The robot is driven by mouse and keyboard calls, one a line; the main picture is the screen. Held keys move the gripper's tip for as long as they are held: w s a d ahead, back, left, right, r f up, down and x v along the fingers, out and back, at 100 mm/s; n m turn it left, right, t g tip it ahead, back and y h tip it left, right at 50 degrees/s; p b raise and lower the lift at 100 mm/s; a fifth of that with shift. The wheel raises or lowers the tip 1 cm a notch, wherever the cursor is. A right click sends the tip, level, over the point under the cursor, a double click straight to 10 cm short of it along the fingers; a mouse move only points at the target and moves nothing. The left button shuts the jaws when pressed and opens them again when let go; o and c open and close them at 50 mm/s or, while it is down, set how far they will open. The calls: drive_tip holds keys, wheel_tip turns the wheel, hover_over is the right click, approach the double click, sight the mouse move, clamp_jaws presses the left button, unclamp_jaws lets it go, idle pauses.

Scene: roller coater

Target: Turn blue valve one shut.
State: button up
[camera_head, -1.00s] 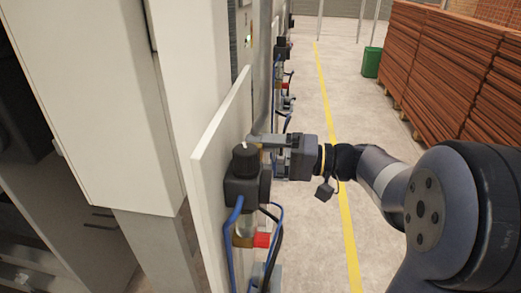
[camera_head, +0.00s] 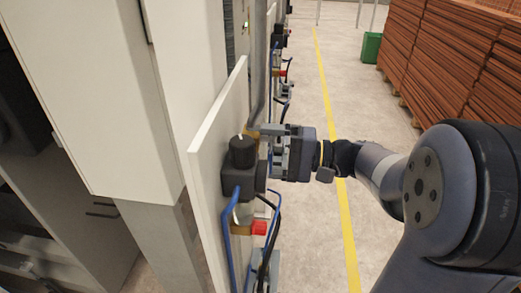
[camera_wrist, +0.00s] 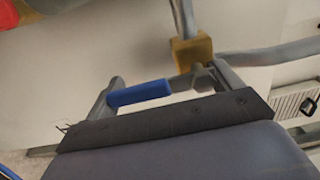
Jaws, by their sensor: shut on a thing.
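The blue valve handle (camera_wrist: 140,93) shows in the wrist view, between the two fingers of my gripper (camera_wrist: 168,90). It joins a brass valve body (camera_wrist: 192,52) on a grey pipe. My gripper is shut on the handle, one finger at its outer end and the other near the valve stem. In the head view my gripper (camera_head: 272,142) reaches from the right to the pipework beside a white panel (camera_head: 217,135). The blue handle is not clearly visible there.
A black-capped dark unit (camera_head: 242,165) with blue hoses and a red part (camera_head: 259,228) sits on the panel, close to my gripper. Similar units stand farther back. Open floor with a yellow line (camera_head: 335,130) lies right, before stacked brown boards (camera_head: 455,65).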

drive_tip(key=shift+f, duration=0.2)
drive_tip(key=o, duration=1.2)
drive_tip(key=shift+r, duration=0.15)
drive_tip(key=shift+d, duration=0.1)
drive_tip(key=s+d+b, duration=0.1)
drive_tip(key=s+d, duration=0.1)
drive_tip(key=d, duration=0.8)
drive_tip(key=shift+d, duration=0.3)
drive_tip(key=shift+a, duration=0.15)
drive_tip(key=w+a, duration=0.2)
drive_tip(key=a, duration=0.8)
drive_tip(key=shift+a+p, duration=0.25)
drive_tip(key=shift+p, duration=0.2)
drive_tip(key=shift+d, duration=0.1)
